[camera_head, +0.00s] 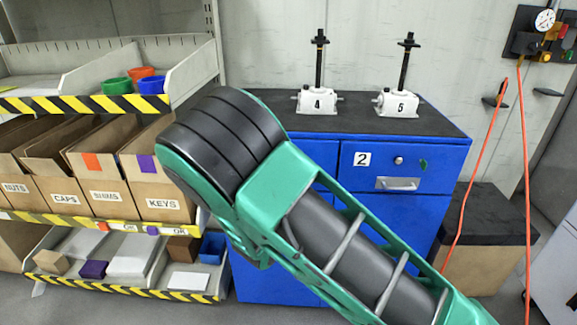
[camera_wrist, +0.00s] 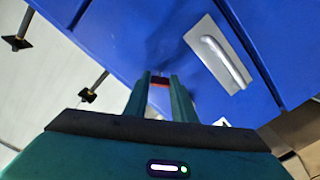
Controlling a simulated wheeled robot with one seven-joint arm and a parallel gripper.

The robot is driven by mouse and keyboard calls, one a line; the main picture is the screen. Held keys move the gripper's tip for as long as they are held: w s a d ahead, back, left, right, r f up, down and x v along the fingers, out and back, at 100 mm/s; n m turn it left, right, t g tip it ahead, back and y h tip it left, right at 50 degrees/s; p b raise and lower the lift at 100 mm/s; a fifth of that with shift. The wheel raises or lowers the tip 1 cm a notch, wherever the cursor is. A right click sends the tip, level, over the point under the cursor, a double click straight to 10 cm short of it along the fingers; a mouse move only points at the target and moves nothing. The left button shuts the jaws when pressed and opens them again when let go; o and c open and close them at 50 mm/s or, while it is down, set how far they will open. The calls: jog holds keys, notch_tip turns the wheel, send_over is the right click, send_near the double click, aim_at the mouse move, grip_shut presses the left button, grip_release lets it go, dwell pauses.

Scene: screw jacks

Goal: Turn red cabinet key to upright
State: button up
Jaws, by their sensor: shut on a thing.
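My gripper (camera_wrist: 162,90) shows in the wrist view with its two green fingers close together against the blue cabinet front. It is shut on a small red and dark piece (camera_wrist: 160,82), which looks like the red cabinet key. Most of it is covered by the fingers, so I cannot tell its angle. The blue cabinet (camera_head: 450,152) stands in the middle of the head view, and my green arm reaches across it. That arm hides the gripper and the red key there.
The drawer labelled 2 has a metal handle (camera_head: 398,184). A shelf with cardboard bins (camera_head: 150,175) is at left. An orange hose (camera_head: 525,170) hangs at right.

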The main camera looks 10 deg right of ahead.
jog(key=n, duration=1)
jog(key=shift+a+f, duration=0.1)
jog(key=shift+a, duration=0.1)
jog(key=shift+n, duration=0.4)
jog(key=o, duration=1)
jog(key=shift+c, duration=0.2)
jog(key=shift+o, duration=0.5)
jog(key=s+a, duration=0.2)
jog(key=s, duration=0.8)
jog(key=shift+s, duration=0.25)
